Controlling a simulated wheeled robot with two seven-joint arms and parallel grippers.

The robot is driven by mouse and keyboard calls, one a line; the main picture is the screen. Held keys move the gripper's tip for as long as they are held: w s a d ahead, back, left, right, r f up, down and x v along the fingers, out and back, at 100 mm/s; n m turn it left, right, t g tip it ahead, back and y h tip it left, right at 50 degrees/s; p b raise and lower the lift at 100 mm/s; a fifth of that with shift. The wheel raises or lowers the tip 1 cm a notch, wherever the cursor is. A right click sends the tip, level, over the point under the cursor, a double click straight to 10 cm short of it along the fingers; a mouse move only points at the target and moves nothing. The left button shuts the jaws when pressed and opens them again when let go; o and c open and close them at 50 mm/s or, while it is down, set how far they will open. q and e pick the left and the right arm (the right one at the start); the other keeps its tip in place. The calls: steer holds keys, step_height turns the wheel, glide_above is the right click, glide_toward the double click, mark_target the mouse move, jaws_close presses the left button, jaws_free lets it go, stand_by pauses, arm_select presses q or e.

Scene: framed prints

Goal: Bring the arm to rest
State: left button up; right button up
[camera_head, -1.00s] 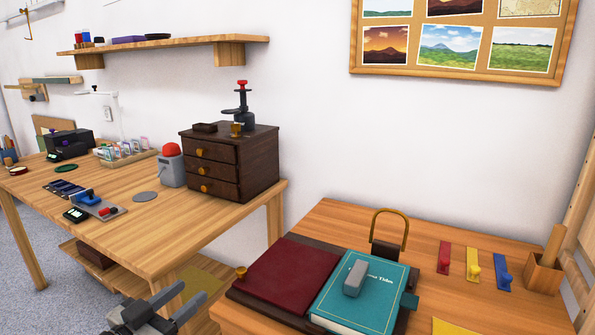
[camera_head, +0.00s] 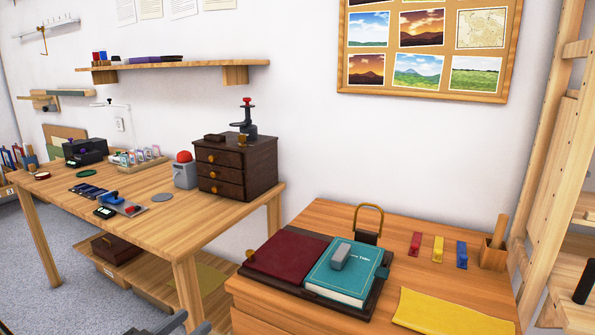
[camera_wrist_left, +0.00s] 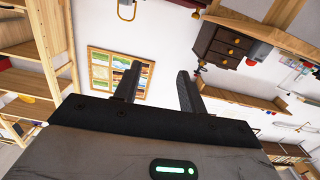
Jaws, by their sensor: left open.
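My left gripper (camera_head: 190,325) shows only in part at the bottom edge of the head view, in front of the workbench. In the left wrist view its two dark fingers (camera_wrist_left: 157,88) stand apart with nothing between them. It touches nothing that I can see. The rest of the left arm is cut off by the frame. My right gripper is in neither view.
A wooden desk (camera_head: 262,318) at the right holds a red and teal book pair (camera_head: 345,272) and a yellow cloth (camera_head: 450,312). A workbench (camera_head: 160,232) with a dark drawer box (camera_head: 235,168) stands at the left. Grey floor (camera_head: 65,275) is open at lower left.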

arm_select(q)
steer(key=s+d+f+n+g+y+p, duration=0.1)
steer(key=s+d+f+g+y+p, duration=0.1)
steer(key=s+f, duration=0.3)
steer(key=s+d+f+n+g+y+p, duration=0.1)
steer(key=s+d+f+n+g+y, duration=0.1)
steer(key=s+f, duration=0.4)
steer(key=s+d, duration=0.1)
steer(key=s, duration=0.4)
steer(key=shift+f+g+y+p, duration=0.3)
steer(key=shift+g+y+p, duration=0.05)
steer(key=shift+g+y, duration=0.05)
steer(key=shift+d, duration=0.15)
steer(key=shift+c, duration=0.5)
steer(key=shift+s, duration=0.1)
